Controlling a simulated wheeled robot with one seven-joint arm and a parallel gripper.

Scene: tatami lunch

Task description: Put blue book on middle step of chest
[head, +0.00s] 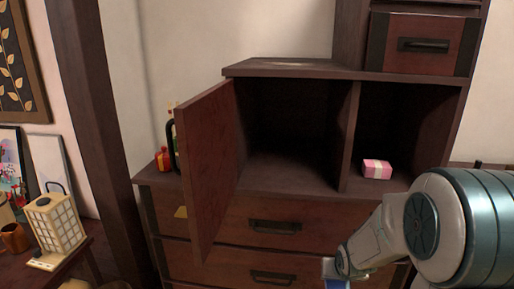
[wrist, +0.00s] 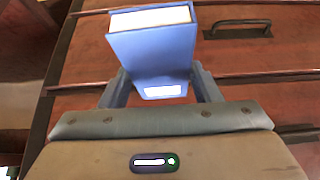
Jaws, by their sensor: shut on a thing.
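The blue book (wrist: 152,55) is held between the two fingers of my gripper (wrist: 160,90) in the wrist view, with its white page edges facing up. In the head view only a small blue piece of the book (head: 334,282) shows at the bottom edge, beside my arm. The dark wooden stepped chest (head: 290,212) fills the middle of the head view. Its middle step (head: 290,68) is the flat top above two open compartments, and it looks bare apart from a pale patch. My gripper is low in front of the chest's drawers, below that step.
A cabinet door (head: 208,165) stands open toward me on the left of the chest. A pink box (head: 377,168) sits in the right compartment. Red and yellow items (head: 163,160) stand on the lower step behind the door. A paper lantern (head: 54,229) is on a side table at left.

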